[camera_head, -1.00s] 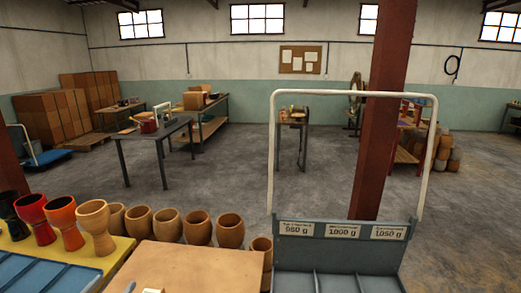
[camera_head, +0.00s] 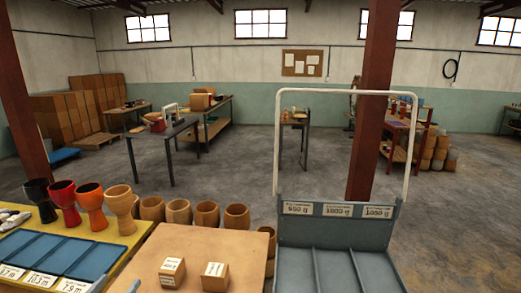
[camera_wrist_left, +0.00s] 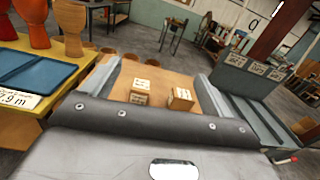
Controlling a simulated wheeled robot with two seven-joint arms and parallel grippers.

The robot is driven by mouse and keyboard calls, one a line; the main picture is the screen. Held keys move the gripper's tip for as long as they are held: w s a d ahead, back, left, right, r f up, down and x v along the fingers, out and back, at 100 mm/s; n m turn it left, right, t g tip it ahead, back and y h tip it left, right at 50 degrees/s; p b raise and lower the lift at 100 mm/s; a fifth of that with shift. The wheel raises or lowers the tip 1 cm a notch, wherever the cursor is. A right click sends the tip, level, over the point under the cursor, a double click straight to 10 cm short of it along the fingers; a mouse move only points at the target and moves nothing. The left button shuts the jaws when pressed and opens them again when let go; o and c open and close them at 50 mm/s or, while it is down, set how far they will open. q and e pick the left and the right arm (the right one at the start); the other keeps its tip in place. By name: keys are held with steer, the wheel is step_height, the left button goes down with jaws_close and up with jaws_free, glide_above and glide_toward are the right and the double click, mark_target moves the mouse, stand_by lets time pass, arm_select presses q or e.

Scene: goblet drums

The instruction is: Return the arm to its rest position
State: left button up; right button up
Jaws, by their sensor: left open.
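My left gripper (camera_wrist_left: 158,72) is open in the left wrist view, with its two grey-blue fingers spread apart. Between and beyond the fingers lie two small wooden blocks with pale labels on a tan board; nothing is seen held. In the head view only a small blue-grey piece, perhaps a fingertip, shows at the bottom edge beside the board; the rest of the left arm is out of view. The left block (camera_head: 172,272) and right block (camera_head: 215,277) stand apart on the board (camera_head: 210,243). My right gripper is not in view.
Black, red, orange and tan goblet drums (camera_head: 120,208) stand on a yellow table (camera_head: 140,232) at left, behind a blue tray (camera_head: 60,252). Several plain wooden shells (camera_head: 207,213) stand behind the board. A grey compartmented bin (camera_head: 335,232) with a white frame is at right.

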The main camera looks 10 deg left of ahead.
arm_select(q)
steer(key=s+a+f+n+g+y+b, duration=0.1)
steer(key=s+a+f+n+g, duration=0.15)
steer(key=f+n, duration=0.65)
steer(key=s+a+f+n+g+y, duration=0.15)
steer(key=a+f+n, duration=0.25)
steer(key=f+n, duration=0.5)
steer(key=s+f+n+g+b, duration=0.2)
steer(key=s+f+n, duration=0.15)
steer(key=f, duration=0.75)
steer(key=s+f+n+g+b, duration=0.15)
steer(key=s+f, duration=0.25)
steer(key=f, duration=0.6)
steer(key=s+d+f+n+g+b, duration=0.2)
steer(key=s+d+f+n+g, duration=0.15)
steer(key=s+f, duration=0.55)
steer(key=s+d+f+n+g+b, duration=0.2)
steer(key=s+d+f+n, duration=0.4)
steer(key=f, duration=0.6)
steer(key=s+d+f+g+h+b, duration=0.2)
steer(key=s+d+f+g+b, duration=0.2)
steer(key=s+d+f, duration=0.8)
steer(key=s+d+b, duration=0.1)
steer(key=s+b, duration=0.1)
steer(key=shift+f+h+b, duration=0.35)
steer(key=shift+f+b, duration=0.05)
steer(key=shift+a, duration=0.1)
